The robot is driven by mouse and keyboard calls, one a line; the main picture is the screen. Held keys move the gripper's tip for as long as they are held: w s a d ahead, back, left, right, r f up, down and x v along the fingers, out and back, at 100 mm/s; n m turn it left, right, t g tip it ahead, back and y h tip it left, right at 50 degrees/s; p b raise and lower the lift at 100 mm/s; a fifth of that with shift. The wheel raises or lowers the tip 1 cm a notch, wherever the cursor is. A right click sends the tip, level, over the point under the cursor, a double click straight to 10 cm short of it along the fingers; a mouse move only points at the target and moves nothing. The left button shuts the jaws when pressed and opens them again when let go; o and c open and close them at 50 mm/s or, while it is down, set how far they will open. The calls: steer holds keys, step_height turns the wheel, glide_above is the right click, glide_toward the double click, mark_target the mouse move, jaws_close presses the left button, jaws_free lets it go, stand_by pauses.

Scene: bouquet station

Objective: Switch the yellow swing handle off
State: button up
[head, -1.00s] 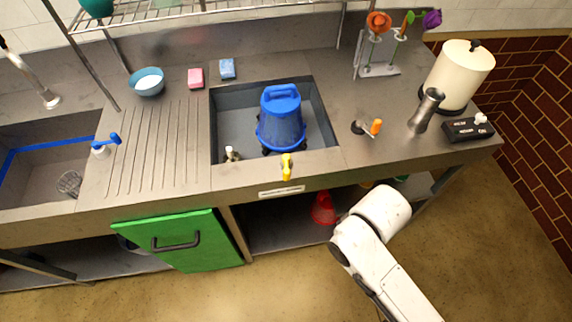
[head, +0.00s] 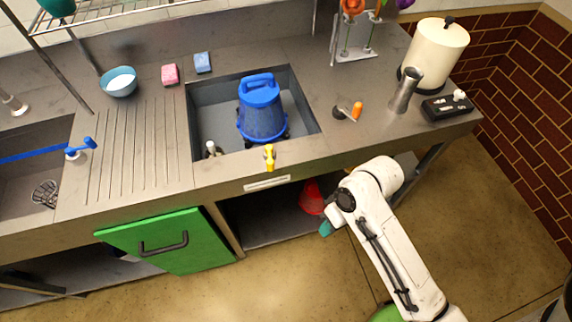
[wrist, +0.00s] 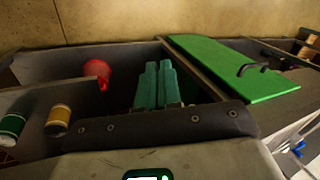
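The yellow swing handle (head: 269,157) is on the counter's front edge, just in front of the sink basin that holds a blue bucket (head: 261,108). It points roughly toward the front in the head view; its exact angle is hard to tell. My gripper (head: 326,229) is low in front of the counter, right of and below the handle, and apart from it. Only a teal fingertip part shows there. In the wrist view the teal fingers (wrist: 158,84) lie side by side with nothing between them. The handle does not show in the wrist view.
A green cabinet door (head: 170,240) is left of my gripper. A red funnel-like thing (head: 311,197) is on the lower shelf behind it. An orange-handled lever (head: 356,110) and a blue-handled one (head: 83,148) are also on the counter.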

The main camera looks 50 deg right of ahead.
steer(key=w+m+y, duration=0.1)
steer(key=w+d+t+y, duration=0.1)
steer(key=m+t+y+b, duration=0.1)
steer(key=shift+w+d+f+m, duration=0.2)
steer(key=shift+w+f+m, duration=0.1)
steer(key=shift+w, duration=0.1)
jaws_close()
steer(key=w+d+r+m+t+y+b, duration=0.1)
steer(key=d+r+m+t+y, duration=0.3)
steer(key=d+r+t, duration=0.5)
steer(key=shift+w+d+r+t+y+b, duration=0.35)
steer(key=shift+r+t+b, duration=0.2)
steer(key=shift+b, duration=0.35)
steer(key=shift+w+a, duration=0.1)
steer(key=p, duration=0.3)
glide_toward(270, 155)
steer(key=a, duration=0.1)
steer(key=w+a, duration=0.1)
steer(key=a, duration=0.1)
steer(key=a+r, duration=0.1)
steer(key=a, duration=0.1)
steer(key=shift+w, duration=0.3)
steer(key=shift+w+a+f, duration=0.15)
steer(key=shift+w+a, duration=0.25)
